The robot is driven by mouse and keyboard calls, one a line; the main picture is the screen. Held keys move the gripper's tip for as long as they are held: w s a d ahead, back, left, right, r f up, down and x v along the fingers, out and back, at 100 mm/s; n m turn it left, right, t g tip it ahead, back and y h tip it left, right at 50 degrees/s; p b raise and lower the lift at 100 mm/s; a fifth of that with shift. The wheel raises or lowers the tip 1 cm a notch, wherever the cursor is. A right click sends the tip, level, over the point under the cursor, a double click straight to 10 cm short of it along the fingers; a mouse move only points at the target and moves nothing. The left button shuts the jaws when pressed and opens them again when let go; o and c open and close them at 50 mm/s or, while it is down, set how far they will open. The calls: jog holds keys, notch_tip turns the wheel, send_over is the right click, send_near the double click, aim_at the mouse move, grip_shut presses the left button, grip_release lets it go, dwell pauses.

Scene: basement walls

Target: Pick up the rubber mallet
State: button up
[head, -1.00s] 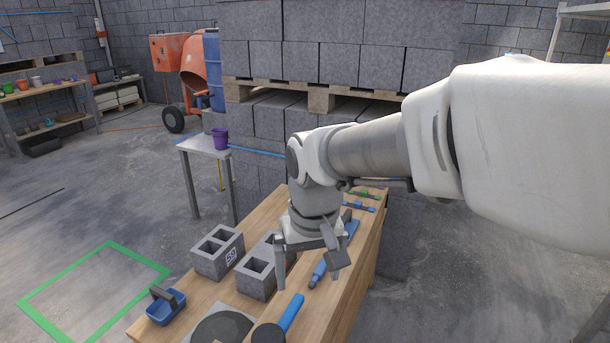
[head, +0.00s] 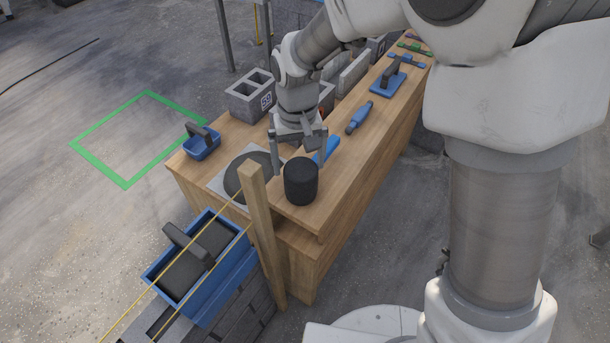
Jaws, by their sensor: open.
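The rubber mallet (head: 300,183) lies on the near end of the wooden bench (head: 352,175). Its thick black head faces me, and its blue handle runs away behind it, up and to the right. My gripper (head: 298,164) points down, open, just behind the black head. One finger is on the left; the other is on the right, close to or in front of the blue handle. I cannot tell whether the fingers touch the mallet or how high they are above the bench. Part of the handle is hidden by the head and the right finger.
A wooden post (head: 262,230) with yellow strings stands at the near left, close to the mallet. A blue box (head: 160,272) is beside it. Concrete blocks (head: 251,97), a blue-handled tool (head: 359,117), a black-handled float (head: 391,80) and a blue tray (head: 199,147) are on the bench.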

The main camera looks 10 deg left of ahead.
jog(key=f+b, duration=0.1)
jog(key=f, duration=0.2)
jog(key=f+b, duration=0.1)
jog(key=f, duration=0.3)
jog(key=shift+w+d+f, duration=0.1)
jog(key=shift+w, duration=0.1)
jog(key=shift+c, duration=0.3)
grip_shut()
